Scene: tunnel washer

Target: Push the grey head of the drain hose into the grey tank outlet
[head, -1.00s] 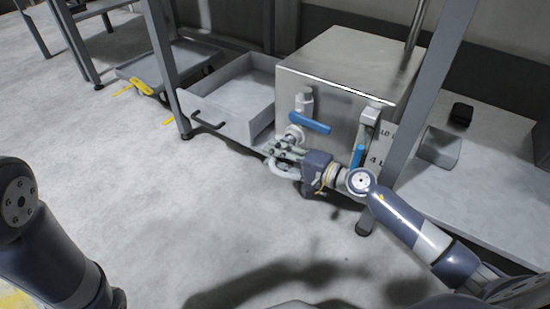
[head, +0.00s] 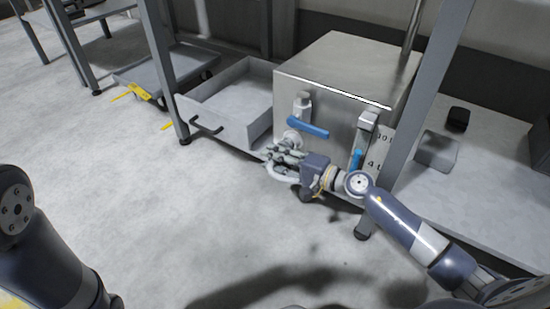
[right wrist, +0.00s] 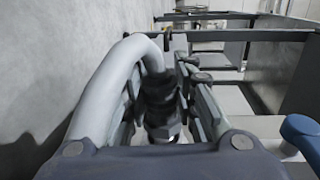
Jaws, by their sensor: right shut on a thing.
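The steel tank (head: 335,75) stands at the middle right of the head view. Its grey outlet (head: 291,137) sticks out low on the front face, below a blue lever handle. My right gripper (head: 281,154) is at the outlet, shut on the grey head of the drain hose. In the right wrist view the dark grey hose head (right wrist: 160,92) sits between the fingers, and the pale hose (right wrist: 112,85) bends over to the left. The hose loop (head: 279,173) also shows below the fingers in the head view. The fingers hide whether head and outlet touch. My left gripper is out of view.
A blue lever (head: 308,128) sits just above the outlet, with a second blue handle (head: 356,159) to its right. An open grey drawer-like tray (head: 215,118) lies to the left. A frame post (head: 431,90) stands right of the tank. The floor in front is clear.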

